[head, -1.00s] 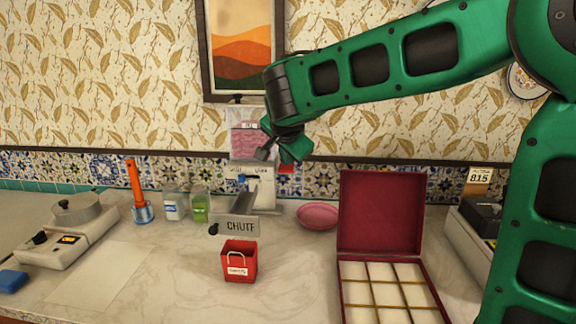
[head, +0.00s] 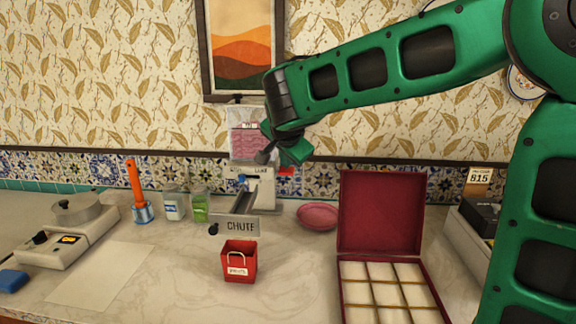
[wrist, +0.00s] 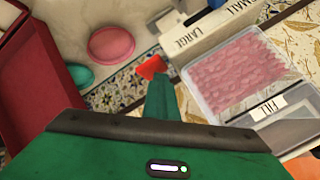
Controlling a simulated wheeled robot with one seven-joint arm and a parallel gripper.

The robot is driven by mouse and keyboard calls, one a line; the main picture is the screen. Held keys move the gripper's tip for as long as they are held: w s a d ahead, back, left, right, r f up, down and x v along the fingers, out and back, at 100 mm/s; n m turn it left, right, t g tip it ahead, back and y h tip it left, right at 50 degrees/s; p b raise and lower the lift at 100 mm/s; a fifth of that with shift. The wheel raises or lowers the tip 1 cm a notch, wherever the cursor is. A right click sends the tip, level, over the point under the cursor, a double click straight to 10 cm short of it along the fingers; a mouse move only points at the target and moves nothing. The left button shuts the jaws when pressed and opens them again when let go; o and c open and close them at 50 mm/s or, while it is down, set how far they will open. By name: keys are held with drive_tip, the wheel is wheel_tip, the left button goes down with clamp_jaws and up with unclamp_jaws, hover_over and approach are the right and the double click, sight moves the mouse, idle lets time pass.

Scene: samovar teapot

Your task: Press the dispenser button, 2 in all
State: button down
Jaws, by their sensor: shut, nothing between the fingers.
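The dispenser (head: 262,188) stands against the back wall, with a clear hopper (head: 246,141) of pink pieces on top and a sloping chute (head: 240,226) in front. A red part (head: 286,171), apparently the button, shows at its right side. The red part (wrist: 152,67) is also in the wrist view, beside the LARGE label (wrist: 182,41). My gripper (head: 297,156) is shut and empty, pointing down just above the red part. In the wrist view its green fingers (wrist: 160,90) lie close to the red part; I cannot tell whether they touch.
A red bag (head: 239,266) stands below the chute mouth. Jars (head: 199,208) and a scale (head: 55,240) are at left. The front counter is mostly clear.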

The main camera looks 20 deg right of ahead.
sight(287, 171)
drive_tip(key=shift+r, duration=1.65)
wheel_tip(287, 171, up, 5)
drive_tip(key=shift+r, duration=0.1)
idle(2.4)
